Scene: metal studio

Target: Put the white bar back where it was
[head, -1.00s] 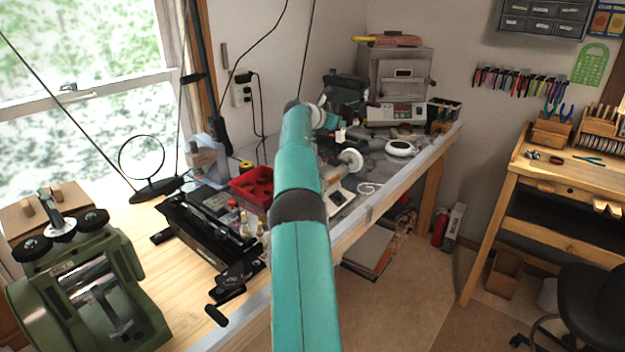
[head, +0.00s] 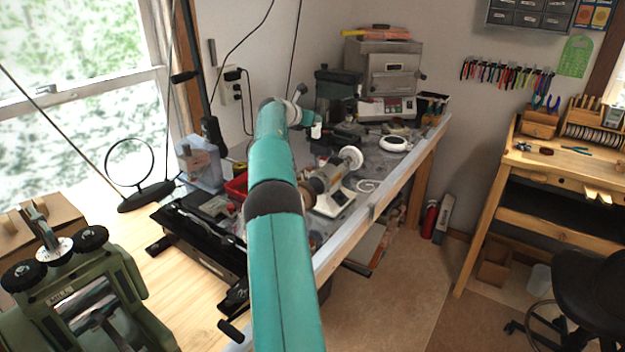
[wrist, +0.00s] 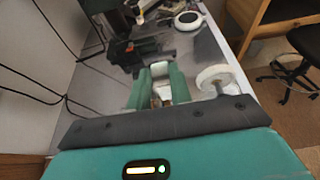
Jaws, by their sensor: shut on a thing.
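My gripper (head: 306,118) is at the far end of my teal arm, above the metal-topped bench (head: 352,226). In the wrist view its two green fingers (wrist: 160,86) are closed around a small pale piece, which looks like the white bar (wrist: 159,69). In the head view a small white piece (head: 316,131) shows just below the gripper and looks like the same bar. Most of the bar is hidden by the fingers. It appears held above the bench top, but the exact gap cannot be told.
A polishing machine with a white wheel (head: 350,157) stands close beside the gripper. A white round dish (head: 393,143) and a small oven (head: 388,75) are farther back. A black press (head: 337,92) stands near the wall. A green rolling mill (head: 85,300) is at front left.

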